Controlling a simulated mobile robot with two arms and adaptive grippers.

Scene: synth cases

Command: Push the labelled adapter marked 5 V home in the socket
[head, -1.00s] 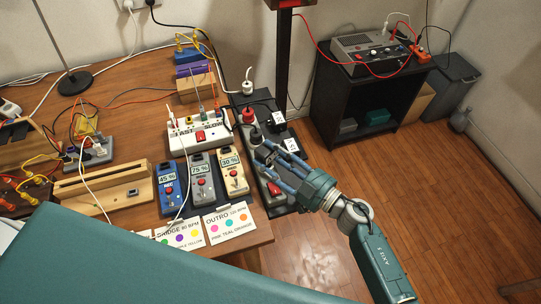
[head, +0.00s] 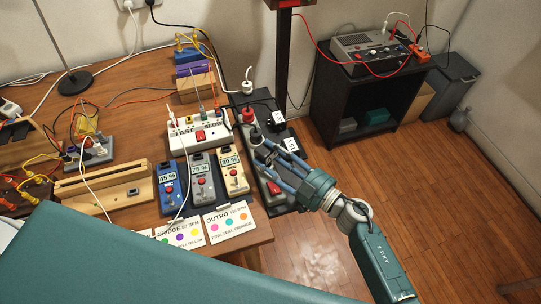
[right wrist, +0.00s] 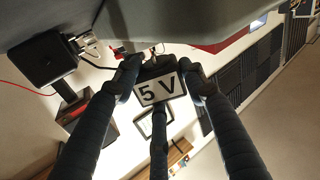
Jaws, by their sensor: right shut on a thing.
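The black adapter marked 5 V (right wrist: 160,88) is between the dark fingers of my right gripper (right wrist: 160,78), which is shut on it. Its white label faces the wrist camera. The wrist view shows the grey strip close above the adapter. My left gripper is not in view.
Another black adapter (right wrist: 45,58) shows beside my fingers. Several pedals, including a blue one (head: 171,191), stand left; open floor lies right.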

